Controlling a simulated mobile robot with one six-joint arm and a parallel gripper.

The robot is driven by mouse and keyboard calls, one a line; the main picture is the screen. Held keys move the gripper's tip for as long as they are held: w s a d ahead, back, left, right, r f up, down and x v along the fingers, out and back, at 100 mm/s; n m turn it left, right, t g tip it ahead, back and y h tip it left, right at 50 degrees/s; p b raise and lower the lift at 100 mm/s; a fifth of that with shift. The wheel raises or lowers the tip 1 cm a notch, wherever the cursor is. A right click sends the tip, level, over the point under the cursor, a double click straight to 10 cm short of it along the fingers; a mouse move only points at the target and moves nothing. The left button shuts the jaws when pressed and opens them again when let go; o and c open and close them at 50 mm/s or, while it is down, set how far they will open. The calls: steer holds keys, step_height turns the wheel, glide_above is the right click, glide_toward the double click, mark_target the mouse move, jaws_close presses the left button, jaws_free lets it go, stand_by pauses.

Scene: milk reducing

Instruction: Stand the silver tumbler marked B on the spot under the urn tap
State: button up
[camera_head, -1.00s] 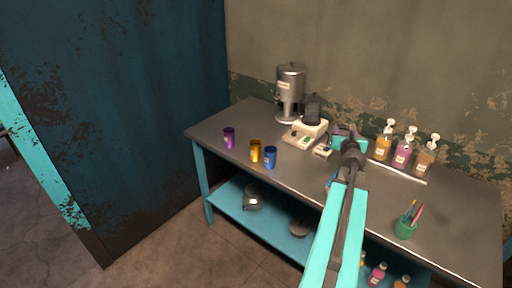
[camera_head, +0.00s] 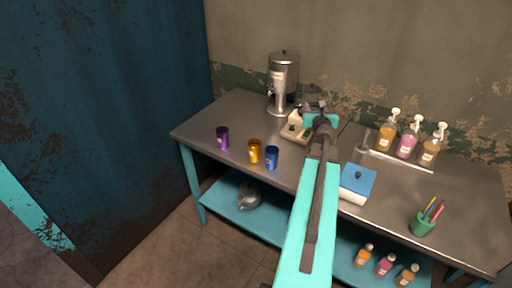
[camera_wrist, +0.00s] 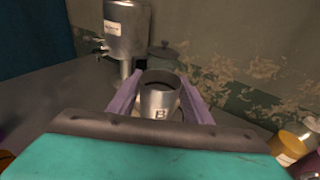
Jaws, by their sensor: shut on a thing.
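The silver tumbler marked B (camera_wrist: 159,97) is upright between the two purple fingers of my gripper (camera_wrist: 160,98) in the wrist view, and the fingers are shut on it. In the head view my gripper (camera_head: 315,108) is above the table near the pale machine, and my arm mostly hides the tumbler. The silver urn (camera_head: 283,82) stands on a stand at the back left of the table. In the wrist view the urn (camera_wrist: 126,28) is ahead and left of the tumbler, with its tap (camera_wrist: 101,48) on its left side. The spot under the tap cannot be made out.
Purple (camera_head: 222,138), yellow (camera_head: 255,151) and blue (camera_head: 272,158) cups stand at the front left. A pale machine (camera_head: 294,130) is beside my gripper. Pump bottles (camera_head: 407,143), a blue-topped item (camera_head: 358,181) and a green pen cup (camera_head: 424,225) are on the right. The table's left end is clear.

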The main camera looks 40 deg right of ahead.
steer(key=shift+w, duration=0.35)
steer(key=shift+w+a+f+n+t+y+b, duration=0.25)
steer(key=shift+w+f+t+y+b, duration=0.2)
steer(key=shift+w+b, duration=0.4)
steer(key=w+a+f+n+t+y+b, duration=0.2)
steer(key=w+a+n+t+y+b, duration=0.2)
steer(key=b, duration=1.1)
steer(key=shift+w+a+f+n+y, duration=0.35)
steer(key=shift+w+a+n+y, duration=1.5)
steer(key=shift+a+n+y, duration=1.5)
steer(key=shift+a+m+y, duration=0.5)
steer(key=shift+a+m, duration=0.1)
steer(key=shift+a, duration=0.05)
